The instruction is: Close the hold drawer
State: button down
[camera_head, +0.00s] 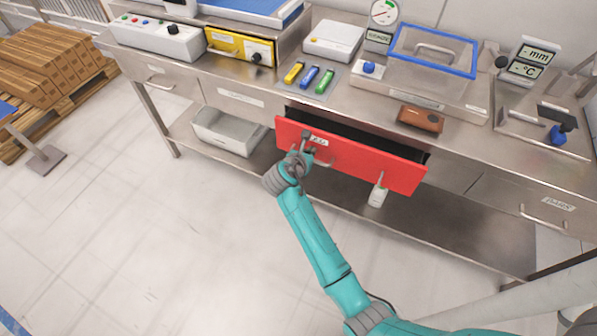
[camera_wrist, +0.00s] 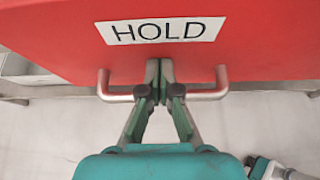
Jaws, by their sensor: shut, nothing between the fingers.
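The hold drawer (camera_head: 350,157) has a red front and stands pulled out from the steel bench, with its dark inside showing along the top edge. In the wrist view its red front (camera_wrist: 60,35) carries a white label reading HOLD (camera_wrist: 161,30) and a metal bar handle (camera_wrist: 215,92). My gripper (camera_head: 303,140) is at the left half of the drawer front. In the wrist view my gripper (camera_wrist: 162,82) is shut, its fingertips together at the middle of the handle, close to the red front. I cannot tell whether the fingertips touch the front.
The steel bench top holds a brown box (camera_head: 420,119), colored markers (camera_head: 309,77) and a clear blue-rimmed container (camera_head: 433,50).

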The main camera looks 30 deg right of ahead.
jog(key=w+d, duration=0.1)
jog(key=d, duration=0.1)
jog(key=w+d, duration=0.3)
jog(key=d, duration=0.1)
jog(key=shift+w+d, duration=0.3)
jog(key=shift+w, duration=0.05)
jog(key=shift+w+d+r, duration=0.1)
jog(key=shift+w+d, duration=0.1)
jog(key=shift+d+r, duration=0.1)
jog(key=shift+r, duration=0.05)
